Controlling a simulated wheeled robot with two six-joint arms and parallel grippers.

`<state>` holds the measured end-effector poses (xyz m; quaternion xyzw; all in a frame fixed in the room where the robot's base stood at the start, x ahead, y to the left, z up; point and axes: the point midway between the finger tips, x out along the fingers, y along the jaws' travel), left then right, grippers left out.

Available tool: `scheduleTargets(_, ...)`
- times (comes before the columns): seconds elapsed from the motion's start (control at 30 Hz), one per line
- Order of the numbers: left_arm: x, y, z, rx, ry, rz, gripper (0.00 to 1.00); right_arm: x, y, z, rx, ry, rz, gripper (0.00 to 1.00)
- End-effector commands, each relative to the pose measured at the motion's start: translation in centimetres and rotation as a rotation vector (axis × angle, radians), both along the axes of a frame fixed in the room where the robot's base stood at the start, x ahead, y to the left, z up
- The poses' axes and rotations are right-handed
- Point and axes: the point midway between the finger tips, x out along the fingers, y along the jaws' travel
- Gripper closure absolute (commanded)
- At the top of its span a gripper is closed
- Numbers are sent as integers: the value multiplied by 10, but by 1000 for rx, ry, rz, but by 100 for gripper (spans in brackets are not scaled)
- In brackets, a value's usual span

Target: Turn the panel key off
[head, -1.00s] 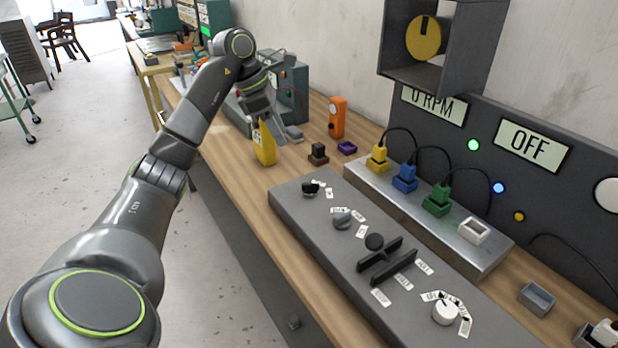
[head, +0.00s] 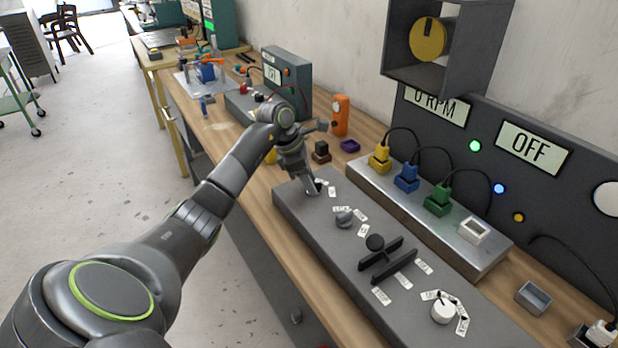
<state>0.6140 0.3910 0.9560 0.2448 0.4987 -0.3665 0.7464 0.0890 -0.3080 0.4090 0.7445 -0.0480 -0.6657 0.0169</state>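The grey control panel (head: 335,262) lies on the wooden bench. The black key switch at its far-left end is mostly hidden behind my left gripper (head: 313,190); a dark bit of it (head: 319,185) shows beside the fingers. My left gripper points down at the key with its fingertips at or just above it. I cannot tell whether the fingers touch or grasp the key. The small labels (head: 332,191) beside the key are too small to read. The wall display (head: 533,147) reads OFF. My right gripper is not in view.
A grey knob (head: 344,218), a black slotted lever (head: 376,243) and a white dial (head: 442,311) stand along the panel. Behind it, a metal strip (head: 409,215) carries yellow, blue and green plugs. An orange device (head: 340,115) and a purple piece (head: 350,146) are near the wall.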

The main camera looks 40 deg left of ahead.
Motion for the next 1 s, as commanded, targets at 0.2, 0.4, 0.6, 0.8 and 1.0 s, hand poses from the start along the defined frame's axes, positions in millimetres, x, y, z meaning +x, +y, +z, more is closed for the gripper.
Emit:
scheduleTargets(0.2,0,0,0,0,0,0,68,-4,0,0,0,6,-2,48)
scheduleTargets(0.4,0,0,0,0,0,0,94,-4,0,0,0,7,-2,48)
scheduleTargets(0.6,0,0,1,0,0,1,100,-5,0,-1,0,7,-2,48)
scheduleTargets(0.8,0,0,0,1,-1,32,100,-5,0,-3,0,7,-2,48)
scheduleTargets(1.0,-1,-1,0,2,-3,132,100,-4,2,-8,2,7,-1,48)
